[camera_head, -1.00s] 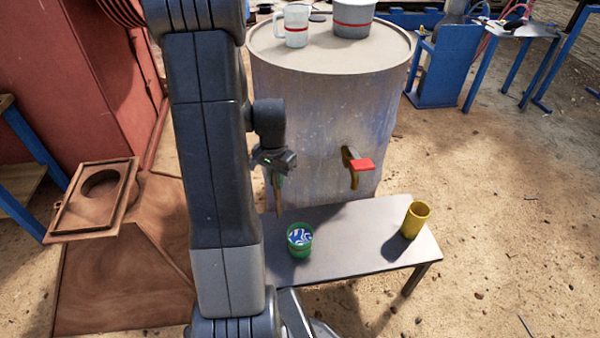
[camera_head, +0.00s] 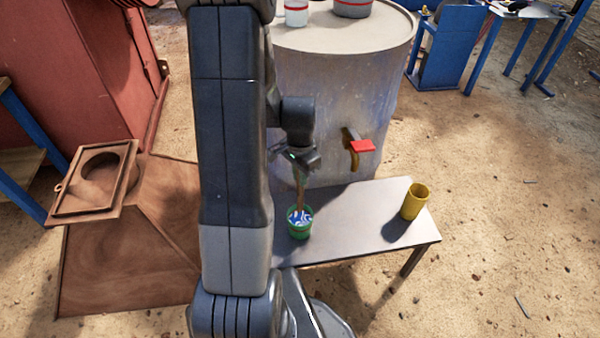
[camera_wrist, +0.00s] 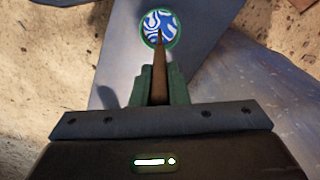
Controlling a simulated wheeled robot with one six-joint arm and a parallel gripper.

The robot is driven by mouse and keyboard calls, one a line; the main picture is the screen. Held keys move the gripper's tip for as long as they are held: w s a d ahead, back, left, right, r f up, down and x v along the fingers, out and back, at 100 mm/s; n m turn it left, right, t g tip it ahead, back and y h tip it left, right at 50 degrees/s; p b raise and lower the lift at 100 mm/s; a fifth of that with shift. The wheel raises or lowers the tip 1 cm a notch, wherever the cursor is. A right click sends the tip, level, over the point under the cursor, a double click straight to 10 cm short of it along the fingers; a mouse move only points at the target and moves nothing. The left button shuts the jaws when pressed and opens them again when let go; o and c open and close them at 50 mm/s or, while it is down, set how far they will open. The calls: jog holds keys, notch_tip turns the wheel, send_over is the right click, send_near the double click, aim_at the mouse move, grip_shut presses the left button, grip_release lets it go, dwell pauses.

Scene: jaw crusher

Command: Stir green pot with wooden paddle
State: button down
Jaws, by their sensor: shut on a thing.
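The green pot (camera_head: 299,229) stands on the low grey table, with blue and white swirled contents showing at its top. It also shows in the wrist view (camera_wrist: 143,40), straight ahead of the jaws. My gripper (camera_head: 300,165) is above the pot, shut on the wooden paddle (camera_head: 301,192). The paddle points down, and its lower end is at the pot's mouth, over or in the contents; I cannot tell how deep. In the wrist view the paddle (camera_wrist: 159,70) sticks out between the green fingertips and overlaps the pot's opening.
A yellow cup (camera_head: 415,202) stands at the right of the table (camera_head: 350,220). Behind is a large grey drum (camera_head: 335,100) with a red-handled tap (camera_head: 360,146). A rusty frame (camera_head: 95,180) lies at left. The table between pot and cup is clear.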

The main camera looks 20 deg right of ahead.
jog(key=shift+f+b, duration=3.75)
jog(key=shift+f, duration=1.45)
